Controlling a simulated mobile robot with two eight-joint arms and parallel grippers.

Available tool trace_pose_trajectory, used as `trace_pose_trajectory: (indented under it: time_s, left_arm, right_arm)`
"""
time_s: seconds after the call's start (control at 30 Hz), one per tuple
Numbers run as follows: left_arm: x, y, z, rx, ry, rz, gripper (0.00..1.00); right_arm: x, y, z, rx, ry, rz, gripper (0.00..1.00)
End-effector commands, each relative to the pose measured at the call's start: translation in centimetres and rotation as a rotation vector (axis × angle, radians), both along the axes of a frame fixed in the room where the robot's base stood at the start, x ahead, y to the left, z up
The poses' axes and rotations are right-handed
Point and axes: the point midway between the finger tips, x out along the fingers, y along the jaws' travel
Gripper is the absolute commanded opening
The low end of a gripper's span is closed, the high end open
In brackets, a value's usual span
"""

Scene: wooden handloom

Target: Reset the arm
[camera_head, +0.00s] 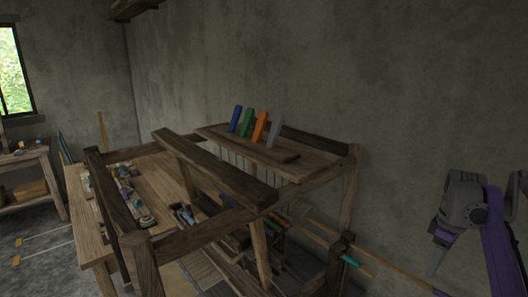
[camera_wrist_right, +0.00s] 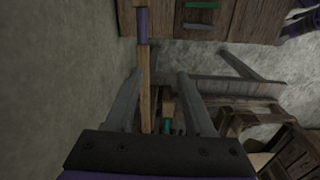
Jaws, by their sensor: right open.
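My right gripper (camera_head: 437,262) hangs at the right side of the head view, fingers pointing down, in the air to the right of the wooden handloom (camera_head: 213,239). In the right wrist view its two grey fingers (camera_wrist_right: 161,104) stand apart with nothing held. A long wooden rod (camera_wrist_right: 146,84) with a purple band shows behind the gap between them; I cannot tell its distance. A teal piece (camera_wrist_right: 167,126) shows lower in that gap. My left gripper is in neither view.
Blue (camera_head: 236,119), green (camera_head: 247,123), orange (camera_head: 260,127) and grey (camera_head: 275,131) pieces stand on the loom's top shelf. A bare wall (camera_head: 420,90) stands behind.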

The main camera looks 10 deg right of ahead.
Motion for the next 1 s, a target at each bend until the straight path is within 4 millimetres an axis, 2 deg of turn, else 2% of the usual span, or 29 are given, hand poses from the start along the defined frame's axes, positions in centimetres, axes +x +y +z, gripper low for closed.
trace_pose_trajectory:
  time_s: [0.03,0.17,0.27,0.4,0.5,0.6,0.7,0.8,1.0]
  left_arm:
    - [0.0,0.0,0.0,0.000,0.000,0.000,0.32]
    - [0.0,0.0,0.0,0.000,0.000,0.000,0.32]
    - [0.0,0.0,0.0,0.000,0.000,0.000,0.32]
    - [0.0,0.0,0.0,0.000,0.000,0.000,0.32]
    - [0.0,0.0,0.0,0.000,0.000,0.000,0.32]
    - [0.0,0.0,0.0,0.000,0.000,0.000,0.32]
    - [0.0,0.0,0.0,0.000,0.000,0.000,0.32]
    - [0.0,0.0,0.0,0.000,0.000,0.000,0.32]
    - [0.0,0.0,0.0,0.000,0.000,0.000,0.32]
  right_arm:
    - [0.7,3.4,-0.4,-0.011,-0.019,-0.010,0.54]
    - [1.1,10.9,-2.0,-0.036,-0.086,-0.078,0.54]
    - [0.2,16.5,-3.8,-0.042,-0.144,-0.131,0.54]
    - [-2.5,23.9,-7.0,-0.024,-0.232,-0.203,0.54]
    - [-5.2,28.4,-9.9,0.005,-0.295,-0.254,0.54]
    - [-8.2,32.1,-12.8,0.046,-0.352,-0.303,0.54]
    - [-10.7,34.6,-15.4,0.088,-0.395,-0.344,0.54]
    - [-12.5,36.1,-17.3,0.120,-0.422,-0.373,0.54]
    - [-12.9,36.5,-17.8,0.130,-0.429,-0.381,0.54]
